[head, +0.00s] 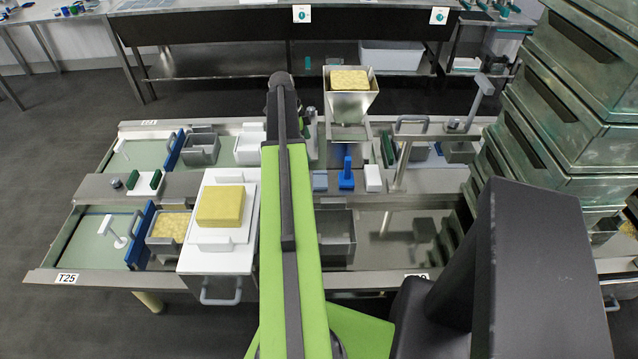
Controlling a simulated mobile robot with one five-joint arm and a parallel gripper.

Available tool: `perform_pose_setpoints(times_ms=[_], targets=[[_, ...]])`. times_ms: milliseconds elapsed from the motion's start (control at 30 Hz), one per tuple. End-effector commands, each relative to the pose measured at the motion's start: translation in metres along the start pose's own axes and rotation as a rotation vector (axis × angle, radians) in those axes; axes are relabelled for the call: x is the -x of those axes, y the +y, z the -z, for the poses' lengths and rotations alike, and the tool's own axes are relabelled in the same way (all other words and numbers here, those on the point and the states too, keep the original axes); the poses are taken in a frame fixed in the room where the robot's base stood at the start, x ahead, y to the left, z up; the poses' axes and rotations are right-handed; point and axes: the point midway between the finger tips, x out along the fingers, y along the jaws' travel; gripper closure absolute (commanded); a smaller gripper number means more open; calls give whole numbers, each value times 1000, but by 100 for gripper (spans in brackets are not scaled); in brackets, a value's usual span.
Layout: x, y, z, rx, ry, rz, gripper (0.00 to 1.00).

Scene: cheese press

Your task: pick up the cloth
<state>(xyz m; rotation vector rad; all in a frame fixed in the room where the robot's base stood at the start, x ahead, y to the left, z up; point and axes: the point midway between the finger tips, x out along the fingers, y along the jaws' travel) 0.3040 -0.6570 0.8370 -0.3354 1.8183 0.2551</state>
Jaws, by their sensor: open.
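I cannot say for sure which thing is the cloth. A small flat blue piece (320,181), which may be a folded cloth, lies on the steel bench strip just right of my arm. Beside it stand a blue brush-like tool (346,176) and a small white block (373,178). My green and black arm reaches forward over the bench, left of these pieces. My gripper does not show; the arm's dark far end hides that area, so I see nothing held.
A yellow block (221,206) lies on a white tray (250,226) left of my arm. A steel hopper (350,104) holds another yellow block (349,81). Grey tubs (200,150) stand in the bench basins. Stacked metal crates (575,90) block the right side.

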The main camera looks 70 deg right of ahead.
Motion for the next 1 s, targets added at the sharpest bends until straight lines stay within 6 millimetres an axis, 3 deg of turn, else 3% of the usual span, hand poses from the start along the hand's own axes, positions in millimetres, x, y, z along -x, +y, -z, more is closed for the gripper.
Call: perform_pose_setpoints(times_ms=[500,800,1000], targets=[[-110,0,-5,2,0,1,0],[-120,0,-2,3,0,1,0],[-153,0,-3,2,0,1,0]])
